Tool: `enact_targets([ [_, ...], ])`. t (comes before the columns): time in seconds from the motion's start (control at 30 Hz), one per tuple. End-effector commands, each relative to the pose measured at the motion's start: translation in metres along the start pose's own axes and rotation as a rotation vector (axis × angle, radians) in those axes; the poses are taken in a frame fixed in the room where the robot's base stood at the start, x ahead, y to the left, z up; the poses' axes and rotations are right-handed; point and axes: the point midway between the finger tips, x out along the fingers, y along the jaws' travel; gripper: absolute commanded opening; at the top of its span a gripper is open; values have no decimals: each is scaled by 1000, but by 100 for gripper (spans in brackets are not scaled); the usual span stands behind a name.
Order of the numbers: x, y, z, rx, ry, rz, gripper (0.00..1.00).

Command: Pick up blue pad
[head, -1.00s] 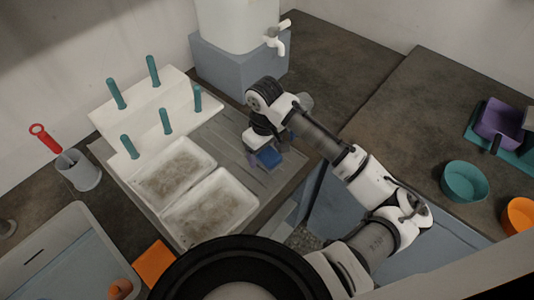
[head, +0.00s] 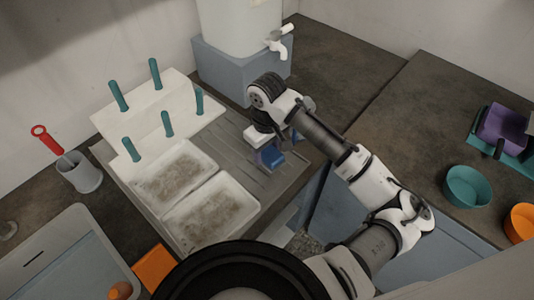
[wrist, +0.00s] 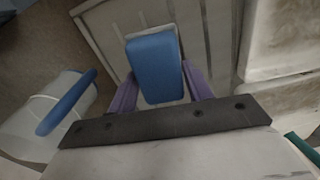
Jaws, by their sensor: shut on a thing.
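The blue pad (wrist: 157,68) is a small rounded block. In the wrist view it sits between the two purple fingers of my gripper (wrist: 160,90), which is shut on it. In the head view the blue pad (head: 270,157) shows just below my wrist, over the grey ridged drainboard. My fingers are mostly hidden there by the wrist. I cannot tell whether the pad touches the board or is just above it.
A white rack with teal pegs (head: 167,124) and two white trays of grainy material (head: 212,212) stand left of the pad. A white tank with a tap (head: 276,44) is behind.

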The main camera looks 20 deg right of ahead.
Motion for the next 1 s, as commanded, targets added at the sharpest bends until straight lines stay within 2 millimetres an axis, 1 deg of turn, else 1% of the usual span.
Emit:
enact_targets([
  [0.07, -14, 0, -1, -3, 2, 3, 28],
  [0.17, -39, -1, -1, -5, 3, 4, 28],
  [0.3, -81, 1, 0, -3, 1, 8, 28],
  [0.5, -126, 0, 0, -2, 0, 7, 28],
  [0.6, -145, 0, 0, -2, 0, 5, 28],
  [0.7, -159, 0, 0, -1, 0, 4, 28],
  [0.8, -170, 0, 0, -1, 0, 3, 28],
  [1.0, -180, 0, 0, -1, 1, 1, 28],
])
